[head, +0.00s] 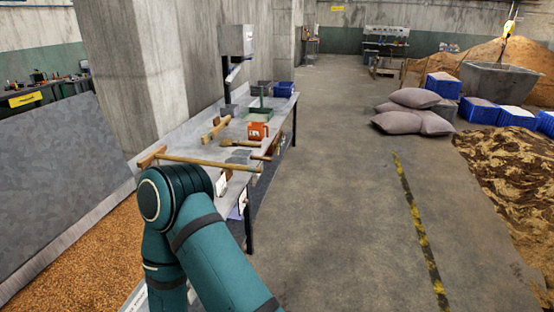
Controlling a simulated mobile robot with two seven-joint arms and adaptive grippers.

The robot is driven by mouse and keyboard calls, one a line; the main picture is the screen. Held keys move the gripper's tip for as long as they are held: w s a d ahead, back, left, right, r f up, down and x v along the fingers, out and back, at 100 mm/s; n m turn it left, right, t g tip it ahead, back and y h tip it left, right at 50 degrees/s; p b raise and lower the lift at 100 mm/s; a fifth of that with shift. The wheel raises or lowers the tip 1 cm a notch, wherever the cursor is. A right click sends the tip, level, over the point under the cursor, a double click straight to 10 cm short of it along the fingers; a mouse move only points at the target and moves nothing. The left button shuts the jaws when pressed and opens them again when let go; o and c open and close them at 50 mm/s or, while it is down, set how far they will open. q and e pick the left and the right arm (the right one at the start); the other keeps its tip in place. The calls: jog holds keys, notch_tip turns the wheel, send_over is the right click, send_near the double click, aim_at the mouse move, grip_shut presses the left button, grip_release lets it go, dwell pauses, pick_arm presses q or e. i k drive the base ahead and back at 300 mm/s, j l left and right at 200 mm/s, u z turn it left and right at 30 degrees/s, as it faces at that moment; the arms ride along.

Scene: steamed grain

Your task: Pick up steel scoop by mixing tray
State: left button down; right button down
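I cannot make out the steel scoop for sure. A small grey shape (238,157) lies on the workbench (196,146) among wooden-handled tools; it is too small to tell whether it is the scoop. No mixing tray can be told with certainty. A bed of orange-brown grain (85,245) lies at the lower left, below a large grey slab. My teal arm rises from the bottom, left of centre, and hides part of the near bench. Neither of my grippers is in view.
A long wooden-handled tool (208,163) lies across the bench's near end. An orange container (258,131) and green scale (261,100) stand farther back. Grey sacks (413,111), blue crates (481,111) and a brown heap (505,165) are at right. The middle floor is clear.

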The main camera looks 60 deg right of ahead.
aim_at(241, 156)
jog(key=z, duration=1.75)
